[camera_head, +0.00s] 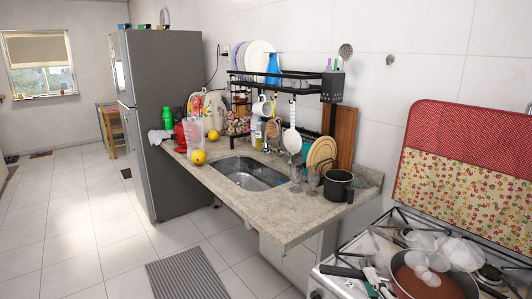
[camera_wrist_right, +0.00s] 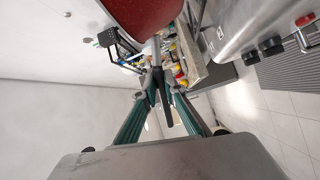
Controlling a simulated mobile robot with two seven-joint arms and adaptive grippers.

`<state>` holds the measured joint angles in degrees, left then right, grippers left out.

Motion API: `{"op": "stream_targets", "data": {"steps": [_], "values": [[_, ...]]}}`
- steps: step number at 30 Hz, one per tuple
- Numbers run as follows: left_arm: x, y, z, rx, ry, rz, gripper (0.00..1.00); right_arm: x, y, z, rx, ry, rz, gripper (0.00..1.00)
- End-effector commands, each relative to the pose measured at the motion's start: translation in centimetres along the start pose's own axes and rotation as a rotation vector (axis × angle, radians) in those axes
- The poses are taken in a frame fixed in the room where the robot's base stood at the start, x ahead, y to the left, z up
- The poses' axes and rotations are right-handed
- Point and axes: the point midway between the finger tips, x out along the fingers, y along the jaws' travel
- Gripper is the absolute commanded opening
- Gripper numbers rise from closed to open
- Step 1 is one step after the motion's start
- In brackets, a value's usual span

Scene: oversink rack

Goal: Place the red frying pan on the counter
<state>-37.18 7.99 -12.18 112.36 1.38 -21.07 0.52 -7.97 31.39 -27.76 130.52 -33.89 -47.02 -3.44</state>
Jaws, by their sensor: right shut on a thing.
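The red frying pan (camera_head: 415,285) is at the bottom right of the head view, over the stove, partly cut off by the frame. Its dark handle (camera_head: 342,271) points left. My right gripper (camera_head: 374,279) is shut on that handle. In the right wrist view, the fingers (camera_wrist_right: 158,78) close around the dark handle (camera_wrist_right: 167,108), and the pan's red underside or side (camera_wrist_right: 146,12) fills the top edge. The stone counter (camera_head: 293,226) lies left of the stove and beyond the pan. My left gripper is not in view.
The counter holds a dark pot (camera_head: 338,186), glasses (camera_head: 313,181), a sink (camera_head: 245,174) and yellow fruit (camera_head: 198,157). A rack (camera_head: 290,78) stands above. Translucent rounded shapes (camera_head: 464,253) overlap the pan. The counter's front right corner is bare.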

Motion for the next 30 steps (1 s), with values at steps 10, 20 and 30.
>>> {"op": "stream_targets", "data": {"steps": [10, 20, 30], "values": [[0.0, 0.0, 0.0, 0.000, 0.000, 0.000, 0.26, -5.7, -1.5, 0.7, -0.013, -0.064, 0.033, 0.00], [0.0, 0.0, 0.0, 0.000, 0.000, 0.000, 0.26, -6.3, -1.6, 0.8, -0.012, -0.072, 0.039, 0.00], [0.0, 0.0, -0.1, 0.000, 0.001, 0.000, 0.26, -6.3, -1.5, 0.8, -0.016, -0.069, 0.039, 0.00]]}}
